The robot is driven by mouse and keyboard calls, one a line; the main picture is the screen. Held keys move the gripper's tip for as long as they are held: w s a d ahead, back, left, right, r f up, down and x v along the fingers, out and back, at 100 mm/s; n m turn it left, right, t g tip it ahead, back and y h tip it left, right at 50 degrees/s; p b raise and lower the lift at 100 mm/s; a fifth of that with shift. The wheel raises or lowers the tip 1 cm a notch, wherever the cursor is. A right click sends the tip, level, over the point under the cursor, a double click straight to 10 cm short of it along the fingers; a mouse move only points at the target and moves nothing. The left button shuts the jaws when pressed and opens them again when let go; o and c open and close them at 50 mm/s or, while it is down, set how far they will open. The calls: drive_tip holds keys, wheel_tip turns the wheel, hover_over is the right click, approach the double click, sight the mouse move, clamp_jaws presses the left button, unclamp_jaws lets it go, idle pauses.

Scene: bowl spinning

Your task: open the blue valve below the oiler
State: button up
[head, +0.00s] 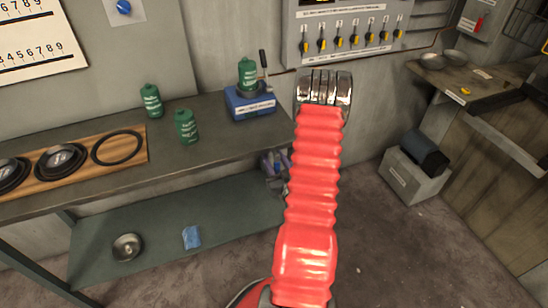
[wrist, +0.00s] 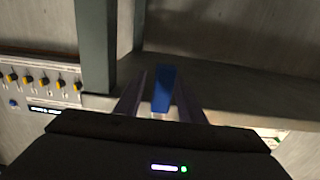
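The oiler, as I take it, is the blue box (head: 250,106) with a black lever at the back right of the bench. A green bottle (head: 247,74) stands on it. I see no blue valve below it in the head view; my red arm covers part of that area. The purple-grey fingers of my gripper (head: 273,163) show beside the arm, below the bench's right end. In the wrist view my gripper (wrist: 160,103) is open. A blue bar (wrist: 162,88), likely the valve's handle, shows between the fingers, with gaps on both sides. Contact is not visible.
Two green bottles (head: 186,126) and a wooden board (head: 95,160) with black round parts are on the bench (head: 215,143). The lower shelf (head: 165,262) holds a metal bowl and a blue packet. A panel (head: 350,32) with yellow knobs hangs behind my arm.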

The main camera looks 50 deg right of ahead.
clamp_jaws()
idle(0.3)
idle(0.3)
